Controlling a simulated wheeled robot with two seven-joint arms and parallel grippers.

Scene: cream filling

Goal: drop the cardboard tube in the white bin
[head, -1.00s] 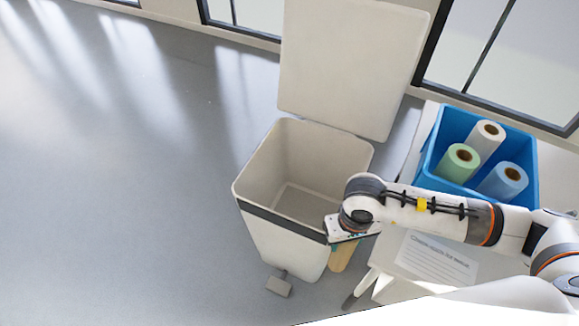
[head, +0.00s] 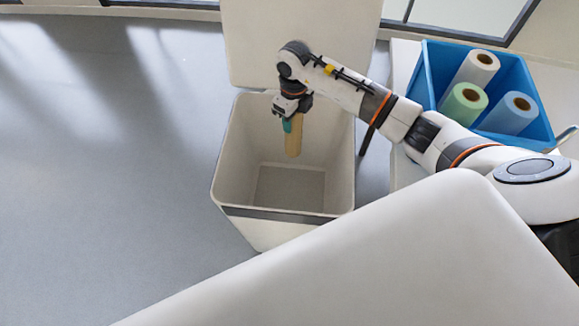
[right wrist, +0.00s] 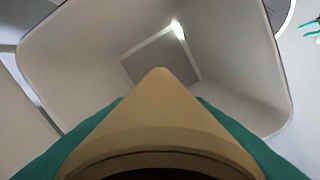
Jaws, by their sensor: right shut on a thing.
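The white bin (head: 232,170) stands on the floor in the head view with its lid raised at the back. It looks empty, and its square bottom shows. My right gripper (head: 290,124) is shut on the tan cardboard tube (head: 294,140). The tube hangs upright over the bin's opening, towards the back. In the right wrist view the tube (right wrist: 162,115) points down at the bin's bottom, between the green finger pads, with the bin's walls (right wrist: 85,60) around it. My left gripper is not in view.
A blue crate (head: 432,70) with white, green and blue rolls stands on a white table (head: 403,170) to the right of the bin. Open grey floor (head: 100,180) lies to the left. The raised lid (head: 250,45) is close behind my right arm.

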